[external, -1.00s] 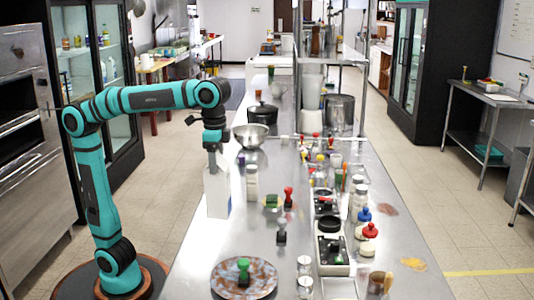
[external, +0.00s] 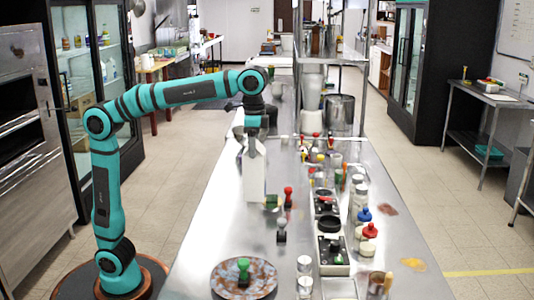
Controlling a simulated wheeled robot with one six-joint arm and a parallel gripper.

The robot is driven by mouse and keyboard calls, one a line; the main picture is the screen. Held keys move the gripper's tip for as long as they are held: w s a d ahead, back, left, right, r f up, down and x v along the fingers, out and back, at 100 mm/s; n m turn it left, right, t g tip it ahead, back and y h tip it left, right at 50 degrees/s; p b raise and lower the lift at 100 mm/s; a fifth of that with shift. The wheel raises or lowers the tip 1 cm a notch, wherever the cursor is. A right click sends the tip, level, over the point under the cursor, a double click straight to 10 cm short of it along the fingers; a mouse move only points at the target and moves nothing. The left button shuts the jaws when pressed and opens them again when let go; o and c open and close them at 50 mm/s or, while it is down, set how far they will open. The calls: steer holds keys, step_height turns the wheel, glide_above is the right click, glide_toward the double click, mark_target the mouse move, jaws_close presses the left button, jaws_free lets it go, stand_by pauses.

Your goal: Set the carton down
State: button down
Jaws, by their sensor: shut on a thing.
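The white carton (external: 254,177) is upright in the external view, over the left part of the long steel counter (external: 205,255). My gripper (external: 252,147) points down from above and is shut on the top of the carton. I cannot tell whether the carton's bottom touches the counter or hangs just above it. The carton and my arm hide what stands behind them.
A green block (external: 272,202) and a red-topped stamp (external: 288,196) stand close to the carton's right. A grey stamp (external: 281,231) is nearer. A rusty plate (external: 228,291) with a green stamp (external: 243,269) lies in front. The counter's front left is bare.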

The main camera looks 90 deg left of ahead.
steer(key=w+a+f, duration=0.1)
steer(key=w+a, duration=0.6)
steer(key=a, duration=0.5)
steer(key=w+a+f, duration=0.1)
steer(key=w+a, duration=0.5)
steer(key=a, duration=0.6)
step_height(320, 180, down, 8)
steer(key=shift+w+f+n, duration=0.15)
steer(key=shift+n, duration=0.15)
steer(key=shift+c, duration=1.6)
jaws_free()
steer(key=shift+f, duration=0.1)
step_height(320, 180, up, 12)
